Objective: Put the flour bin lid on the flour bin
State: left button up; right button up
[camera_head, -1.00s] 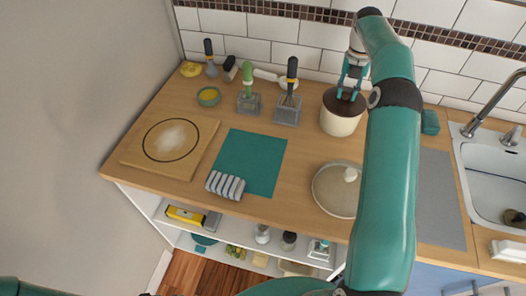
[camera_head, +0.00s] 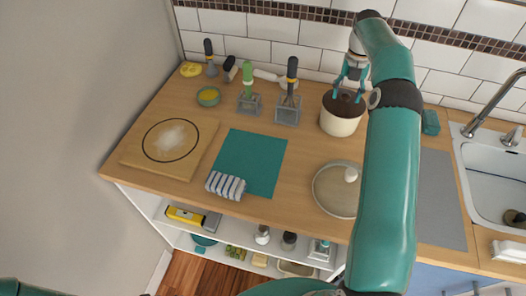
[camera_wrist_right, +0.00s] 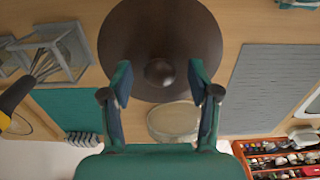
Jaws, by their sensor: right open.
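The cream flour bin (camera_head: 340,125) stands at the back of the counter, near the tiled wall. The dark brown flour bin lid (camera_head: 329,99) covers its top and looks level; I see no gap between them. In the right wrist view the lid (camera_wrist_right: 126,40) is a dark disc with a round knob, and it hides the bin. My right gripper (camera_head: 347,95) is over the lid from above. Its fingers (camera_wrist_right: 160,76) are apart on either side of the knob, with clear space between, and it holds nothing. My left gripper is out of view.
A pale round lid with a white knob (camera_head: 337,191) lies at the counter's front. Utensil holders (camera_head: 287,112) stand left of the bin, a teal mat (camera_head: 252,160) in front of them. A grey mat (camera_head: 438,200) and the sink (camera_head: 487,165) are to the right.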

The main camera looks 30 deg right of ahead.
aim_at(343, 113)
jog(key=shift+p, duration=0.55)
dwell(0.9)
jog(key=shift+s+d, duration=0.3)
dwell(0.7)
jog(key=shift+w+a, duration=0.55)
jog(key=shift+w, duration=0.05)
dwell(1.3)
jog(key=shift+s+d, duration=0.3)
dwell(0.4)
dwell(1.1)
jog(key=shift+s+a+f+b, duration=0.1)
jog(key=shift+a+b, duration=0.05)
jog(key=shift+b, duration=0.3)
jog(key=shift+s+a+b, duration=0.75)
jog(key=shift+a+b, duration=0.15)
jog(key=shift+b, duration=1.1)
jog(key=shift+s+a+b, duration=0.9)
jog(key=shift+a+b, duration=0.15)
jog(key=shift+b, duration=0.8)
jog(key=shift+s+a+b, duration=0.85)
jog(key=shift+a+b, duration=0.1)
jog(key=shift+b, duration=0.3)
